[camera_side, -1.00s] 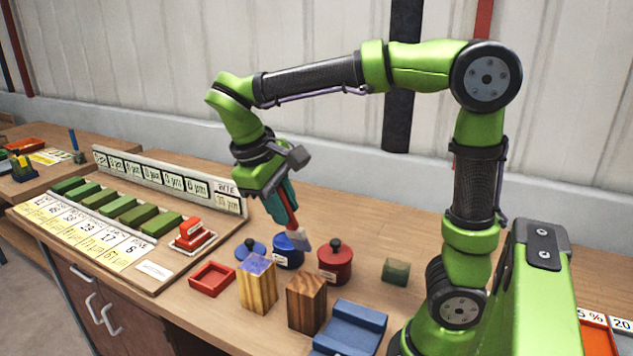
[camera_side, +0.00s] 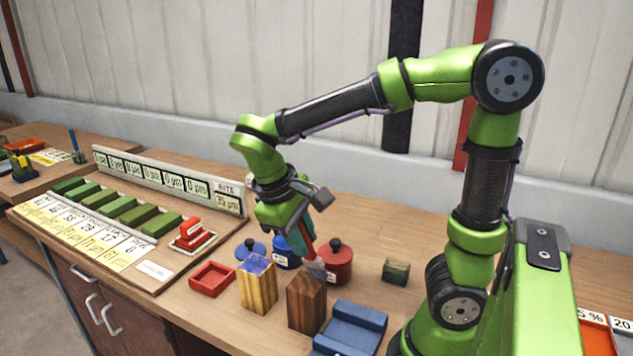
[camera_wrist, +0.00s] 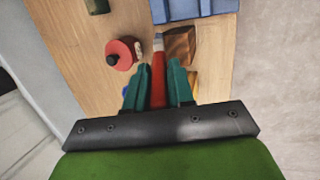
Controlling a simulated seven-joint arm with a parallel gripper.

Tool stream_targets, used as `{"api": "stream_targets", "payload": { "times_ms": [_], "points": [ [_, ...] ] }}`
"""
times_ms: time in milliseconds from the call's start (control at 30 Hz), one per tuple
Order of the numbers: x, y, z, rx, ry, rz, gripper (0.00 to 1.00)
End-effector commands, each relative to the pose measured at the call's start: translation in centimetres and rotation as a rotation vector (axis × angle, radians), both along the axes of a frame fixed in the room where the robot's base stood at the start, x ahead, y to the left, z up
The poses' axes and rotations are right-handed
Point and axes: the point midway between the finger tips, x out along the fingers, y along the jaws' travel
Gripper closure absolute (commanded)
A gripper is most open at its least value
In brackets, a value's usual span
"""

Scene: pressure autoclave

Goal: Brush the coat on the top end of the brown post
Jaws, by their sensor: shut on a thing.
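My gripper (camera_side: 300,238) is shut on the red handle of a brush (camera_side: 308,236), its teal fingers on both sides of the handle in the wrist view (camera_wrist: 158,88). The brush points down, with its pale grey bristles (camera_side: 317,269) at the far edge of the brown post's top. The brown post (camera_side: 306,304) stands upright on the bench, dark wood. In the wrist view the bristle tip (camera_wrist: 158,42) lies beside the post's upper left corner (camera_wrist: 180,45). I cannot tell whether the bristles touch it. A lighter post (camera_side: 258,288) with a blue-violet top stands to its left.
A red lidded pot (camera_side: 336,264) stands close behind the brown post, a blue pot (camera_side: 286,255) behind the brush. A blue cradle (camera_side: 350,330) lies at front right, a red tray (camera_side: 212,279) at left. A green block (camera_side: 396,271) sits right; bench around it is clear.

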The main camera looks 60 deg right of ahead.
Motion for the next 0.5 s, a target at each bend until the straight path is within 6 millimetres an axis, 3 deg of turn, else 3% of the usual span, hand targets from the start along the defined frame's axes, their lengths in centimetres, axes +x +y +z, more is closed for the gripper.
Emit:
{"api": "stream_targets", "payload": {
  "times_ms": [367, 500],
  "points": [
    [3.6, 0.0, 0.8, 0.0, 0.0, 0.0, 1.0],
    [2.1, 0.0, 0.9, 0.001, -0.002, 0.0, 1.0]
  ]
}}
